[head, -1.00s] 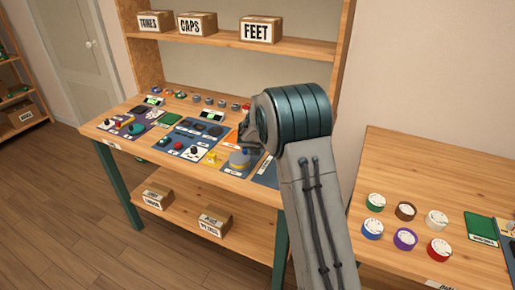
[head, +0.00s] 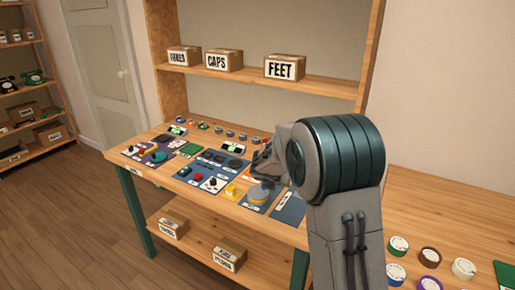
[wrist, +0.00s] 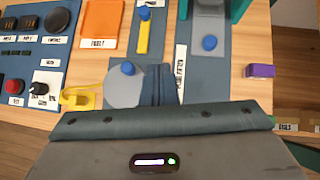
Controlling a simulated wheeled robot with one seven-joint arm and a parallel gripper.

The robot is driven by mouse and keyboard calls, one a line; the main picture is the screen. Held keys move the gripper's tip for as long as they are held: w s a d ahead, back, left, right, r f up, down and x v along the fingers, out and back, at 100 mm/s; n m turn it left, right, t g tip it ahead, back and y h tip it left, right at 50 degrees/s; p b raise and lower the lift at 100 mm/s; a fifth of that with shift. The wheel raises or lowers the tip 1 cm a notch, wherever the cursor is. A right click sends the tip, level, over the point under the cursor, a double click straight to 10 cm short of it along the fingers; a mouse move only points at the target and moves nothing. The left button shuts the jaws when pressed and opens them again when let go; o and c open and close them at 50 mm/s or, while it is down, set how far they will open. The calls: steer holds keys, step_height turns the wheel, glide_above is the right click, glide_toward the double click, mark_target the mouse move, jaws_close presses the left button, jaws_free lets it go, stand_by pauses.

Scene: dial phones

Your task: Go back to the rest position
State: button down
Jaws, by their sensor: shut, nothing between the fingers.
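My gripper (head: 262,162) is over the right part of the workbench (head: 140,172), partly hidden behind my own arm in the head view. How high the fingers are above the bench is hard to tell.
Blue mats with buttons, an orange square (wrist: 102,24) and a yellow part (wrist: 144,34) cover the bench. A purple block (wrist: 260,71) lies to the right. A shelf with a FEET box (head: 284,67) stands behind. Round dials (head: 430,257) sit on the right table.

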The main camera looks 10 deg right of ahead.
steer(key=s+d+r+m+g, duration=0.2)
steer(key=s+d+r+m, duration=0.15)
steer(key=s+m, duration=0.55)
steer(key=s+d+r+m+g, duration=0.1)
steer(key=s+d+r+m, duration=0.1)
steer(key=s+r+m, duration=0.55)
steer(key=s+a+f+m+g+y, duration=0.1)
steer(key=s+a+f+m, duration=0.1)
steer(key=s+m, duration=0.5)
steer(key=s+a+f+m+g+y+p, duration=0.1)
steer(key=s+m, duration=0.6)
steer(key=s, duration=0.7)
steer(key=shift+s+a+f+y, duration=0.3)
steer(key=shift+a+f+y, duration=0.05)
steer(key=shift+a+y, duration=0.4)
